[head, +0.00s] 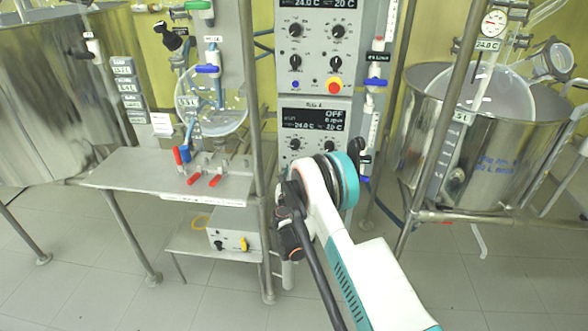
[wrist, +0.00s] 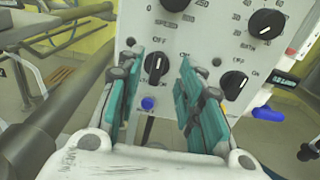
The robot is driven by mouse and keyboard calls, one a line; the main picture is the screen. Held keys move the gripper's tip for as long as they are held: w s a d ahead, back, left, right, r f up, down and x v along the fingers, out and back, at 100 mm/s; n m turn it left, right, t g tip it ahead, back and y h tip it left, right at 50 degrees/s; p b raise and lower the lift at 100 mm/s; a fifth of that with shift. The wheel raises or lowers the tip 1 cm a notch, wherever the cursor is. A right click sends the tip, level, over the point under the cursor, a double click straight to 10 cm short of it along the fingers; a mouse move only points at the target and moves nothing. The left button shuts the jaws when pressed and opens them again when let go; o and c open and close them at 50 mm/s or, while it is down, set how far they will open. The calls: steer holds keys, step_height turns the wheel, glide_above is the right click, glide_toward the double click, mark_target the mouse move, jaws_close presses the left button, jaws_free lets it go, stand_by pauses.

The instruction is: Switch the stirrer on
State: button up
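In the wrist view my gripper (wrist: 160,80) is open, its two teal fingers spread and facing the control panel (wrist: 140,28). A black rotary knob (wrist: 156,66) with a white pointer line shows between the fingers, under an OFF label. Its pointer looks roughly upright. I see no finger touching it. A second black knob (wrist: 233,85) with OFF and ON labels is right of the fingers. In the head view the lower control unit (head: 291,109) has a display (head: 316,119) reading OFF. My arm hides its lower part, and my gripper is hidden there.
A blue button (wrist: 147,103) lies below the knob. Larger dials (wrist: 266,22) sit above. A metal post (head: 252,150) and steel bench (head: 130,178) stand left of my arm. A large steel vessel (head: 500,145) stands right. Open floor (head: 90,280) lies at lower left.

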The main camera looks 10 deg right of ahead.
steer(key=b+x, duration=0.1)
steer(key=x, duration=0.4)
steer(key=shift+w+d, duration=0.1)
steer(key=shift+w, duration=0.2)
steer(key=shift+c, duration=0.3)
jaws_close()
